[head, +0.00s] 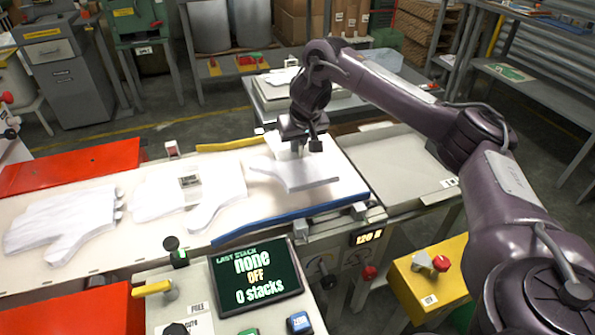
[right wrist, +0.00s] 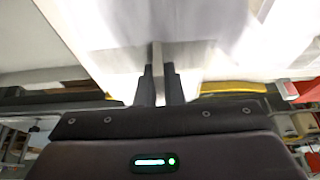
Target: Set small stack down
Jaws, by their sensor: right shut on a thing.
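My right gripper (head: 299,148) is shut on the small stack (head: 308,174), a thin white glove-shaped stack. The stack is tilted a little over the white end of the bench (head: 338,196), between a yellow rail (head: 235,144) and a blue rail (head: 290,216). I cannot tell whether it touches the surface. In the right wrist view the two dark fingers (right wrist: 160,84) close on a pale edge, and the white sheet beyond is blurred. My left gripper is not in view.
Two larger white glove stacks (head: 65,222) (head: 222,182) lie on the bench to the left. A bare grey tray (head: 398,168) lies right of the bench end. A yellow box (head: 428,278) with a red knob stands in front.

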